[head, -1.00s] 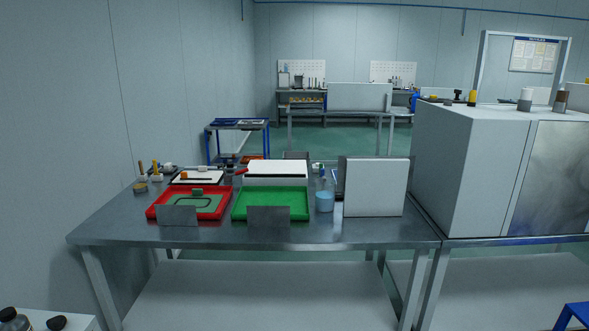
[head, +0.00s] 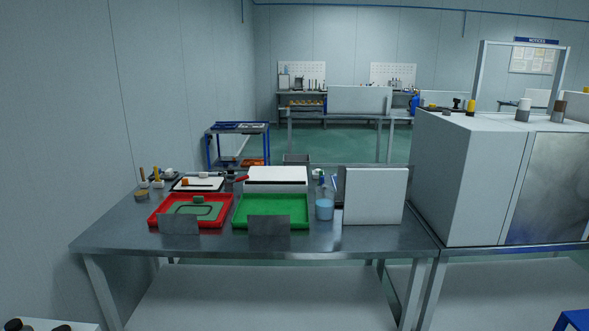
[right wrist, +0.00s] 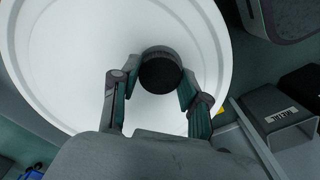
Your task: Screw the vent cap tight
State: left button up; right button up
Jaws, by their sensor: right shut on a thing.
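In the right wrist view my right gripper (right wrist: 158,92) is shut on a round dark cap with a ribbed edge, the vent cap (right wrist: 160,72). One finger lies on each side of the cap. The cap sits over a large white round surface with a raised rim, the lid (right wrist: 70,58). Whether the cap is seated flush cannot be told. My left gripper is not seen in either view, and the cap cannot be made out for certain in the head view.
A metal table (head: 330,240) carries a red tray (head: 152,222), a green tray (head: 236,222), a bottle of blue liquid (head: 324,208) and a white panel (head: 374,196). A large white cabinet (head: 455,180) stands at the right. A dark labelled box (right wrist: 275,108) lies beside the lid.

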jog(key=o, duration=1.1)
jog(key=shift+w+r, duration=0.2)
jog(key=shift+w, duration=0.05)
jog(key=shift+s+f, duration=0.1)
